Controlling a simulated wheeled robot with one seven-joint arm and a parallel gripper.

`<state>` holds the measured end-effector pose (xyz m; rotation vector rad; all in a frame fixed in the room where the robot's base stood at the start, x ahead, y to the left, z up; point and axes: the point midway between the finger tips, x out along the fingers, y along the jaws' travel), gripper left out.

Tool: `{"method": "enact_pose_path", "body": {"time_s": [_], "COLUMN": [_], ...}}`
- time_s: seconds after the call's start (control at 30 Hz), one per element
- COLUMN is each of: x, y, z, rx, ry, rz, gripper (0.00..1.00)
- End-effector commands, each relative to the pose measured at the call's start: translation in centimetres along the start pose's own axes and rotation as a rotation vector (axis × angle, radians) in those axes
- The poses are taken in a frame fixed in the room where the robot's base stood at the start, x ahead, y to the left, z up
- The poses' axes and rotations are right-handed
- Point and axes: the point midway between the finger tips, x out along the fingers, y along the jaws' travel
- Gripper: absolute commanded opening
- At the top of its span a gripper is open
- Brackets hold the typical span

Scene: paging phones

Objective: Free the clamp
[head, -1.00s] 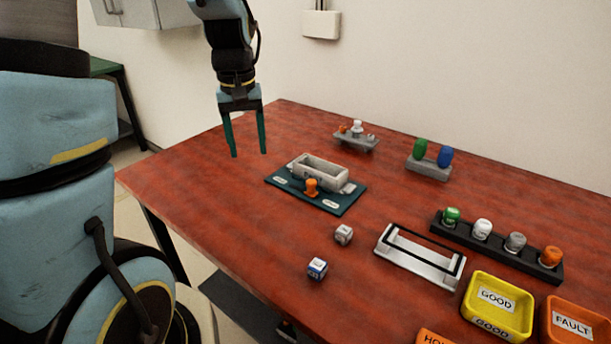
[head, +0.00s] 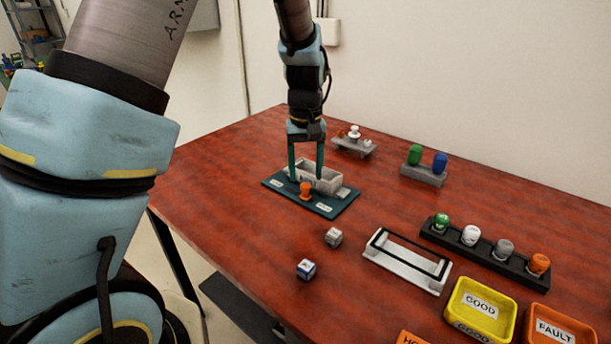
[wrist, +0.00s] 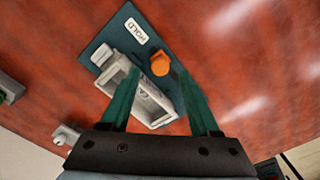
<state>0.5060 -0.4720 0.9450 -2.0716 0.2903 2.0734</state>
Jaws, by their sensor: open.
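The clamp fixture is a dark teal plate (head: 275,184) on the red table. It carries a pale grey open box (head: 330,183) and an orange knob (head: 306,190) at the box's near side. White labels lie on the plate; one reads "HOLD" in the wrist view. My gripper (head: 306,176) is open and points down over the fixture, its fingers partly in front of the box. In the wrist view the orange knob (wrist: 160,64) appears between the fingertips of my gripper (wrist: 156,72). The grey box (wrist: 150,110) also shows between the fingers. I cannot tell whether the fingers touch anything.
A white frame (head: 400,265), a black rack (head: 490,255) with several coloured caps and a yellow GOOD tray (head: 480,305) are at right. Small grey stands (head: 424,176) (head: 352,147) stand behind.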

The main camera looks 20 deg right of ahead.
Motion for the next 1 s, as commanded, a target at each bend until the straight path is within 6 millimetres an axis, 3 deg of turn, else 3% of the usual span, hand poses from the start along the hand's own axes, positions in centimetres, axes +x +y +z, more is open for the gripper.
{"method": "enact_pose_path", "body": {"time_s": [0.2, 0.57, 1.0], "x": [2.3, 2.8, 2.8], "y": [0.0, 0.0, 0.0], "z": [0.0, 0.0, 0.0], "rx": [0.000, 0.001, 0.000], "ry": [-0.002, 0.001, 0.001], "rz": [-0.001, 0.001, 0.001], "gripper": [0.62, 0.62, 0.13]}}
